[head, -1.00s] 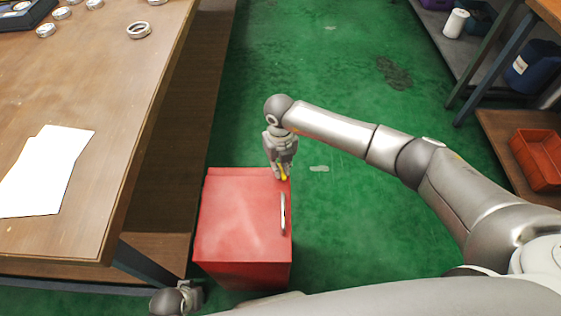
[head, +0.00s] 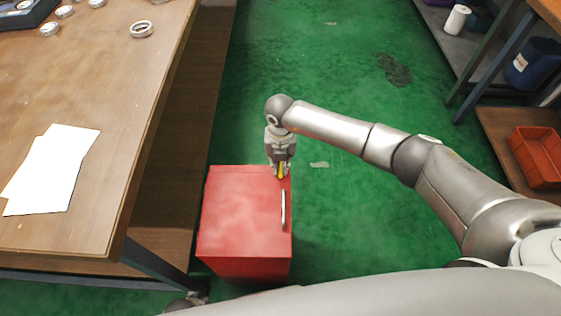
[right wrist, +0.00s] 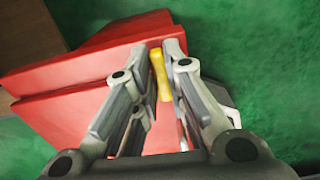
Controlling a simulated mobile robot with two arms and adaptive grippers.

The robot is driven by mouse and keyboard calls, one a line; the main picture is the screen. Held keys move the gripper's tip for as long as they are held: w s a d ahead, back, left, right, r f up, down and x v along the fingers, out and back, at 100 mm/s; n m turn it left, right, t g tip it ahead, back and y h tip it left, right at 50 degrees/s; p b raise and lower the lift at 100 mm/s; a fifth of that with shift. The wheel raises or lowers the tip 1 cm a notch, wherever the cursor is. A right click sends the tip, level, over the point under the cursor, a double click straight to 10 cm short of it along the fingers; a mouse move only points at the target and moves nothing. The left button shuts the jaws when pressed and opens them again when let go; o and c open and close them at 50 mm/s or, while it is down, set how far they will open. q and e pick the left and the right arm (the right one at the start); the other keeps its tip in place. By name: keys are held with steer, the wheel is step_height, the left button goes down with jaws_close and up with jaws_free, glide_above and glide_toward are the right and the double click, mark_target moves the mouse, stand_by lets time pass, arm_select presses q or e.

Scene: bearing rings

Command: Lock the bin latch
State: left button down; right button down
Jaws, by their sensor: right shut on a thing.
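The red bin (head: 243,215) stands on the floor beside the table, its lid down, with a pale metal handle (head: 283,209) along the right side of its top. The yellow latch (head: 282,171) is at the bin's far right corner. It also shows in the right wrist view (right wrist: 161,76), standing up between the fingertips. My right gripper (head: 281,174) points down at that corner and is shut on the yellow latch. A small part of my left arm's end (head: 185,302) shows at the bottom edge; its fingers cannot be made out.
The wooden table (head: 90,190) on the left carries white paper (head: 50,170) and several metal rings (head: 141,29). A shelf on the right holds an orange-red crate (head: 538,155) and a blue container (head: 530,62). The green floor (head: 350,230) right of the bin is clear.

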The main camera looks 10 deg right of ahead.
mark_target(280, 165)
steer(key=c, duration=1.5)
jaws_free()
step_height(280, 165, up, 12)
steer(key=shift+r, duration=0.1)
